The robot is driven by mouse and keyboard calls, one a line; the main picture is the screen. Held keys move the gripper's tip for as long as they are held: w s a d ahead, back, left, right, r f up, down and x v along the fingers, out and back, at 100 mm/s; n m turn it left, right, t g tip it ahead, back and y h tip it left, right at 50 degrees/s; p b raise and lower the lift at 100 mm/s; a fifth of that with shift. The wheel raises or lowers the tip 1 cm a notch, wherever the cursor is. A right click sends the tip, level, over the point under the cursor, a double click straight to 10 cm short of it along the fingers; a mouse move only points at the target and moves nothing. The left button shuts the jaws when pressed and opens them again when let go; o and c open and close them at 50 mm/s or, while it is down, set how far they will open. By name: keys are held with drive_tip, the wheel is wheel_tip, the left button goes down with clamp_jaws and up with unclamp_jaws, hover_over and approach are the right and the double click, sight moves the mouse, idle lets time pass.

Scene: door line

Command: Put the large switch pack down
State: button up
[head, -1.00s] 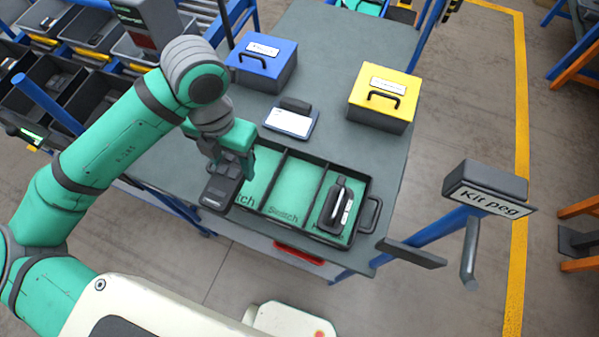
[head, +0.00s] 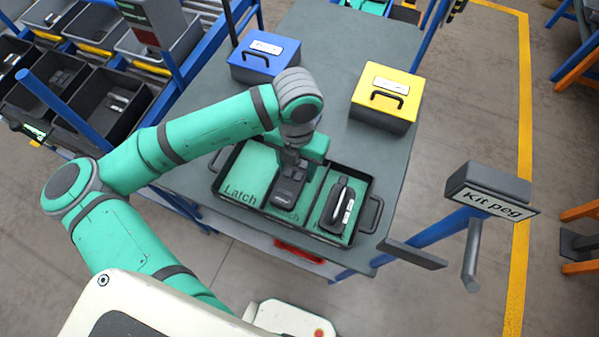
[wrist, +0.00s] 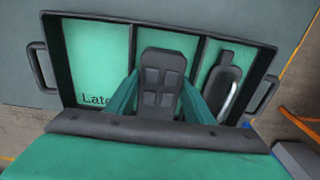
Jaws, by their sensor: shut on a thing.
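The large switch pack (head: 287,190) is a dark block with raised square pads. My gripper (head: 303,160) is shut on it, with a green finger on each side in the wrist view (wrist: 155,95). The pack is over the middle compartment of the black kit tray (head: 372,186), whose label it partly covers. I cannot tell whether it touches the tray floor. The left compartment, marked Latch (head: 240,182), is empty. The right compartment holds a dark handle part (head: 338,207) with a light grip, also visible in the wrist view (wrist: 222,85).
The tray lies on a grey table (head: 350,150). A blue box (head: 262,58) and a yellow box (head: 384,98) stand behind it. A Kit peg sign (head: 487,190) stands at the right. Black bins (head: 105,100) are at the left.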

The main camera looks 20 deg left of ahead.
sight(300, 175)
drive_tip(key=shift+w+d+f, duration=0.1)
drive_tip(key=shift+d+f, duration=0.05)
drive_tip(key=shift+f, duration=0.8)
drive_tip(key=shift+w+d+f, duration=0.1)
drive_tip(key=shift+d+f, duration=0.05)
drive_tip(key=shift+f, duration=0.8)
drive_tip(key=shift+f, duration=0.1)
drive_tip(key=o, duration=1.4)
drive_tip(key=shift+c, duration=0.2)
wheel_tip(300, 175, up, 12)
drive_tip(key=shift+w+r, duration=0.1)
drive_tip(key=shift+w, duration=0.05)
drive_tip(key=shift+w, duration=0.1)
